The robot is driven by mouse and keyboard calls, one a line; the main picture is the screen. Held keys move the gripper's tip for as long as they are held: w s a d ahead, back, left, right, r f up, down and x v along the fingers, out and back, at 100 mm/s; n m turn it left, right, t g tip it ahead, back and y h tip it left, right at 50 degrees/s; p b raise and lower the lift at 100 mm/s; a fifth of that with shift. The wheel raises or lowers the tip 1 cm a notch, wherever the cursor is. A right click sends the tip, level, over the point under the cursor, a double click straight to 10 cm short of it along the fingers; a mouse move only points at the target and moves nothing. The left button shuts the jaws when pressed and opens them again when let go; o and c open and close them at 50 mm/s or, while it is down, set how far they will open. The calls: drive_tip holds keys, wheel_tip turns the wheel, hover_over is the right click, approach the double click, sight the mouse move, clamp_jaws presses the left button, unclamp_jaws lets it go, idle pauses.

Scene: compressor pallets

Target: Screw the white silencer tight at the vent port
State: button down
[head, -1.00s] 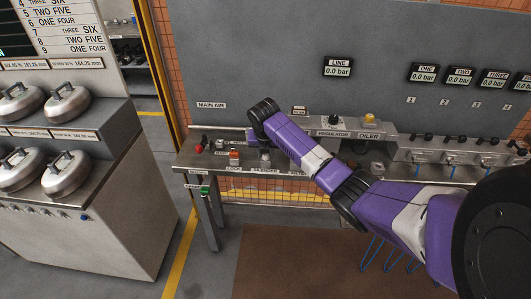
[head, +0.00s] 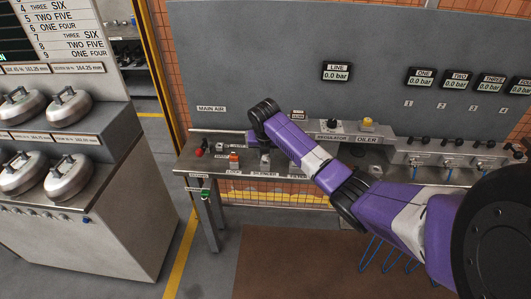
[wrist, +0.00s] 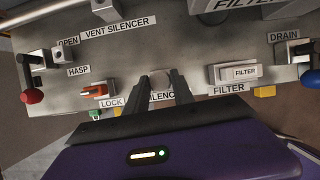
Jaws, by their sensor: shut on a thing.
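In the wrist view my gripper (wrist: 163,84) has its two dark fingers close together on a small pale round piece, taken to be the white silencer (wrist: 160,80). It is mostly hidden between the fingers. The fingers stand over the SILENCER label (wrist: 162,97) near the bench's front. The VENT SILENCER label (wrist: 118,27) lies farther back and to the left, with a grey fitting (wrist: 104,9) just behind it, cut by the picture's edge. I cannot make out the vent port's opening. In the head view my arm reaches over the bench and the fingertips are hard to make out.
An orange-handled lock piece (wrist: 95,91) stands left of my fingers and a white filter block (wrist: 236,73) right. A red-knobbed lever (wrist: 32,95) is at the far left. A blue-knobbed drain handle (wrist: 309,78) is at the far right. The gauge panel (head: 290,60) rises behind the bench.

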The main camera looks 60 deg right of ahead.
drive_tip(key=shift+r+p, duration=0.55)
drive_tip(key=shift+r, duration=0.1)
drive_tip(key=shift+r, duration=0.1)
drive_tip(key=shift+r+p, duration=0.65)
drive_tip(key=shift+p, duration=0.2)
